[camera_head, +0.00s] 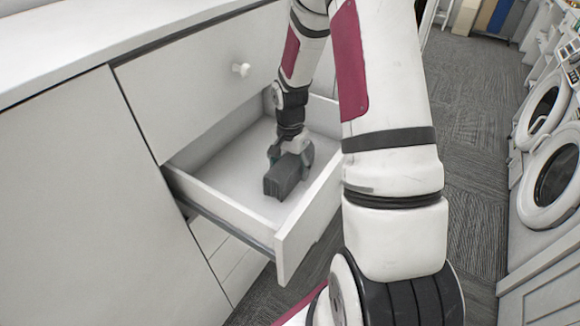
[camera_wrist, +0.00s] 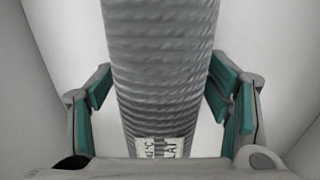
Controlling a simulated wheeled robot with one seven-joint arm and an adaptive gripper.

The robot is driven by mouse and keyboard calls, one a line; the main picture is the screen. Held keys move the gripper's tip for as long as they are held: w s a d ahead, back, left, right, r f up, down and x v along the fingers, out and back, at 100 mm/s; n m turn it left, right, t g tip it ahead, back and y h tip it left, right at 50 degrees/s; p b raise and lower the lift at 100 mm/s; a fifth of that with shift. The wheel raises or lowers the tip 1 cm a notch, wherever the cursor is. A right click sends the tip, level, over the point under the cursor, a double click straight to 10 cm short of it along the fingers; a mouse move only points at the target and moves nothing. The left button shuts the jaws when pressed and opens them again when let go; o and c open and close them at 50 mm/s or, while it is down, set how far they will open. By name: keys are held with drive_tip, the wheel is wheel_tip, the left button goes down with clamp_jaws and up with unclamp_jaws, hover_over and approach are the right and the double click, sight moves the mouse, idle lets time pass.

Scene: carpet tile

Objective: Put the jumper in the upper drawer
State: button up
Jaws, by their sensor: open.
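The jumper (camera_head: 284,178) is a dark grey, block-like folded bundle inside the open drawer (camera_head: 312,222), towards its front. In the wrist view the jumper (camera_wrist: 160,70) shows as ribbed grey knit with a white printed label at its near end. My gripper (camera_head: 291,152) reaches down into the drawer over the jumper. In the wrist view my gripper (camera_wrist: 168,95) is open, with its green-padded fingers on either side of the jumper and gaps on both sides. The jumper's underside is hidden.
A plain cabinet panel (camera_head: 85,200) is at left, under a white worktop (camera_head: 110,35). Front-loading machines (camera_head: 555,175) line the right side. Grey carpet (camera_head: 475,130) lies clear between.

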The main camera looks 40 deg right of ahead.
drive_tip(key=shift+r, duration=0.1)
wheel_tip(320, 180, up, 12)
drive_tip(key=shift+b, duration=0.45)
drive_tip(key=s+a+r+n+t, duration=0.1)
drive_tip(key=s+a+r+n, duration=0.15)
drive_tip(key=a+r, duration=0.4)
drive_tip(key=s+a+r+n+t, duration=0.4)
drive_tip(key=s+a+r+n, duration=0.7)
drive_tip(key=s, duration=0.4)
drive_tip(key=shift+a+v, duration=0.2)
drive_tip(key=shift+v, duration=0.65)
drive_tip(key=shift+n, duration=0.25)
